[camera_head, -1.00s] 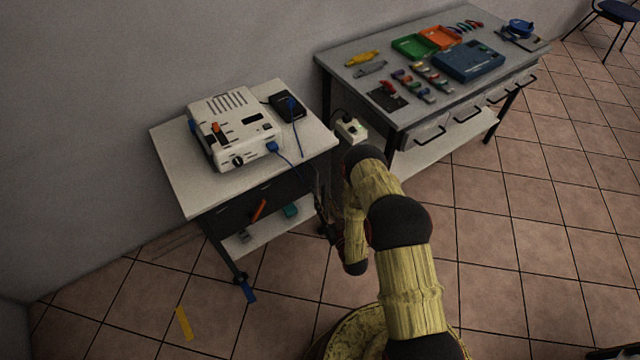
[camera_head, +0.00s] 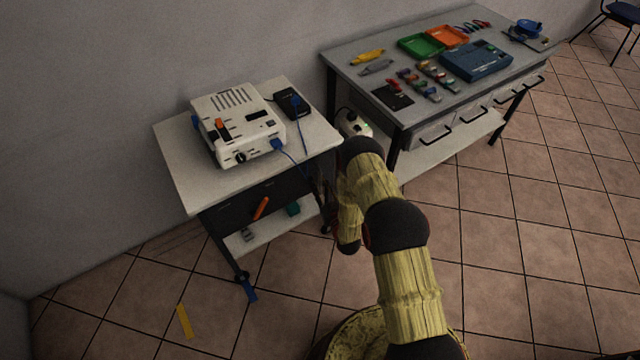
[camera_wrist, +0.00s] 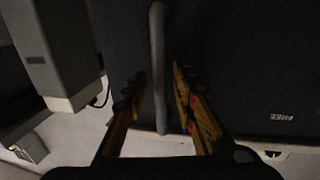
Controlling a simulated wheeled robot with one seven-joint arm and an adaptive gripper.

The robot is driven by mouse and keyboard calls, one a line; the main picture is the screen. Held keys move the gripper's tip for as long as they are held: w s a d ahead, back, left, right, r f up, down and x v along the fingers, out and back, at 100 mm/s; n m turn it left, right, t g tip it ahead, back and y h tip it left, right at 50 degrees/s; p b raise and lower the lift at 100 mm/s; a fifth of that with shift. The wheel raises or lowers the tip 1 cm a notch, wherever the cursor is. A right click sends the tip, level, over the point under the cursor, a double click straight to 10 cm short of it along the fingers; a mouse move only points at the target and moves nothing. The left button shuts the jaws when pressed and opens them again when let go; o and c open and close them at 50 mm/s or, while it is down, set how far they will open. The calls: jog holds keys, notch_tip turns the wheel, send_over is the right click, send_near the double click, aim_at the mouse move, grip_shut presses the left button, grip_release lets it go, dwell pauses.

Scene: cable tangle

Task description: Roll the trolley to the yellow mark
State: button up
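The trolley (camera_head: 185,180) has a white top, a dark drawer front and a white lower shelf, and stands against the wall. The yellow mark (camera_head: 184,322) is a strip on the floor, left of and in front of the trolley's near leg. In the wrist view, my gripper (camera_wrist: 158,78) is open, with one finger on each side of a grey upright handle bar (camera_wrist: 158,60) on a dark panel. Gaps show between the bar and both fingers. In the head view, my arm hides most of the gripper beside the trolley's right end.
A white device (camera_head: 238,125) and a black box (camera_head: 292,103) with blue cables lie on the trolley. A grey workbench (camera_head: 345,55) with trays and tools stands close on the right. The tiled floor in front is open.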

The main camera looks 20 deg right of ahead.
jog(key=shift+c, duration=1)
grip_shut()
